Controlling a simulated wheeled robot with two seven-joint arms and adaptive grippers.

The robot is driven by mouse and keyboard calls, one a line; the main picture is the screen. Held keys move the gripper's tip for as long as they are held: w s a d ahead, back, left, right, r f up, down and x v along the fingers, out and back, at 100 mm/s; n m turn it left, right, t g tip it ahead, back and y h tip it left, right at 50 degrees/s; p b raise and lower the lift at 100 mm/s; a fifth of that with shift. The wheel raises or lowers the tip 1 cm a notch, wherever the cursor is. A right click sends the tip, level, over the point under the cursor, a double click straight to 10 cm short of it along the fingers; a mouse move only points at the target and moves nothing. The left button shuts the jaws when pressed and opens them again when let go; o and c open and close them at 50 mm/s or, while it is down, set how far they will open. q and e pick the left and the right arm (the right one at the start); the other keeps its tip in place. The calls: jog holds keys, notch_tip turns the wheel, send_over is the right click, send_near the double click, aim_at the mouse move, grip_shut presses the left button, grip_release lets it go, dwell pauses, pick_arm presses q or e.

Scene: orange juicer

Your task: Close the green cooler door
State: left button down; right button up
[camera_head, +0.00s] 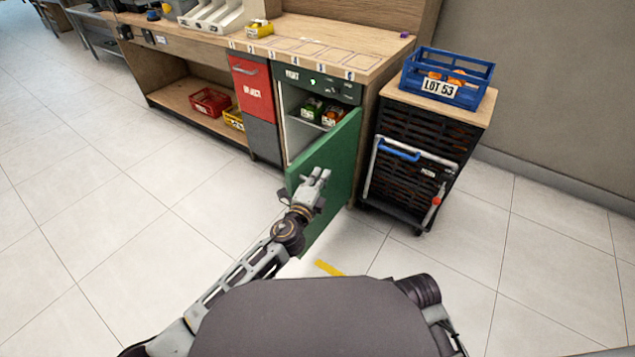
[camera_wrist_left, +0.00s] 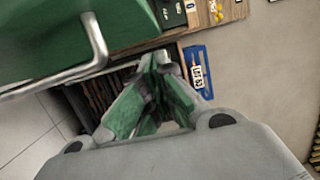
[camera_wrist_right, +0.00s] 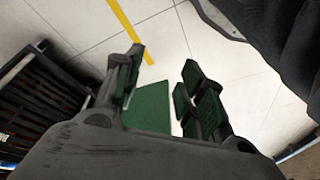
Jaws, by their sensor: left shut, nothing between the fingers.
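The green cooler door (camera_head: 338,165) stands open, swung out toward me from the cooler (camera_head: 310,90) under the counter. The opening shows a shelf with small cartons (camera_head: 320,112). My left gripper (camera_head: 319,176) is shut and empty, in front of the door in the head view; whether it touches the door I cannot tell. In the left wrist view its fingers (camera_wrist_left: 160,68) are together, with a green panel (camera_wrist_left: 75,25) and a metal bar handle (camera_wrist_left: 97,42) at upper left. My right gripper (camera_wrist_right: 160,72) shows only in its wrist view, open and apparently empty, above the floor.
A dark cart (camera_head: 425,140) with a blue crate (camera_head: 462,72) stands right of the door. A red drawer (camera_head: 252,88) is left of the cooler. The wooden counter (camera_head: 330,30) runs above. Tiled floor (camera_head: 120,200) at left is clear.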

aim_at(310, 168)
pick_arm(q)
jog(key=shift+w+a, duration=0.7)
jog(key=shift+w, duration=0.2)
jog(key=shift+w+a, duration=0.65)
jog(key=shift+w, duration=0.25)
jog(key=shift+w+a, duration=0.1)
jog(key=shift+a, duration=0.1)
